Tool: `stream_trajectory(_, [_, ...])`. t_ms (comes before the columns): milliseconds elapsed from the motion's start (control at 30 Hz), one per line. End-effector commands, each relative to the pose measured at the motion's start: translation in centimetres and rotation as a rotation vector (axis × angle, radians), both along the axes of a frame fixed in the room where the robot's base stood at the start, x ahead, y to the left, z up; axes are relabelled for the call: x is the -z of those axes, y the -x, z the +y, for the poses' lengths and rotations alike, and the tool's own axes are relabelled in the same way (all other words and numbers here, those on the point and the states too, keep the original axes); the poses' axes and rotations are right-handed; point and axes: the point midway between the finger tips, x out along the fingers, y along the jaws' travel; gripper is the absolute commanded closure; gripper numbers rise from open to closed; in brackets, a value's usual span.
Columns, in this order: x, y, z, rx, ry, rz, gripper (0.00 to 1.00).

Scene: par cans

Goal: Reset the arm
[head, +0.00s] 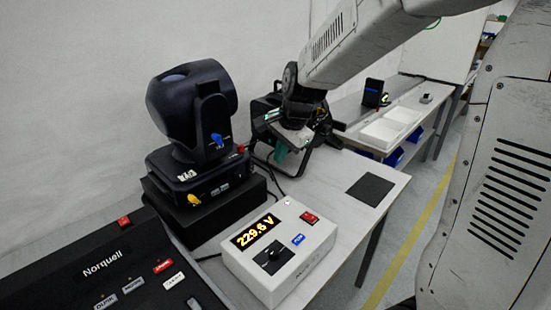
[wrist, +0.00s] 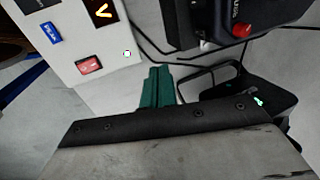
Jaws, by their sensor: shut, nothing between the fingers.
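My arm reaches in from the upper right in the head view. My gripper (head: 279,155), with teal fingers, is in front of the black par can (head: 322,150) at the back of the table. The gripper is shut and empty. In the wrist view its teal fingers (wrist: 157,74) are together, pointing between the white meter box and a dark fixture base. Whether the fingers touch the par can cannot be told. My arm and gripper hide part of the par can.
A moving-head light (head: 190,110) stands on a black case (head: 205,215) at left. A white meter box (head: 285,250) reads 229.6 V. A dark square pad (head: 371,189) lies at the table's right. A bench (head: 350,112) stands behind.

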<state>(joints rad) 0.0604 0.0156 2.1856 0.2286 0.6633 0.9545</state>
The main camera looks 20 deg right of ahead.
Motion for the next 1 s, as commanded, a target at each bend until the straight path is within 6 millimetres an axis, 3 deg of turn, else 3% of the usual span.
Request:
stream_trajectory(467, [0.0,0.0,0.1,-0.005,0.001,0.0,1.0])
stream_trajectory(633, [0.4,0.9,0.2,-0.116,0.028,0.028,1.0])
stream_trajectory(767, [1.1,4.8,0.3,-0.332,0.071,0.111,1.0])
stream_trajectory(1000, [-1.6,14.1,0.4,-0.735,0.149,0.181,1.0])
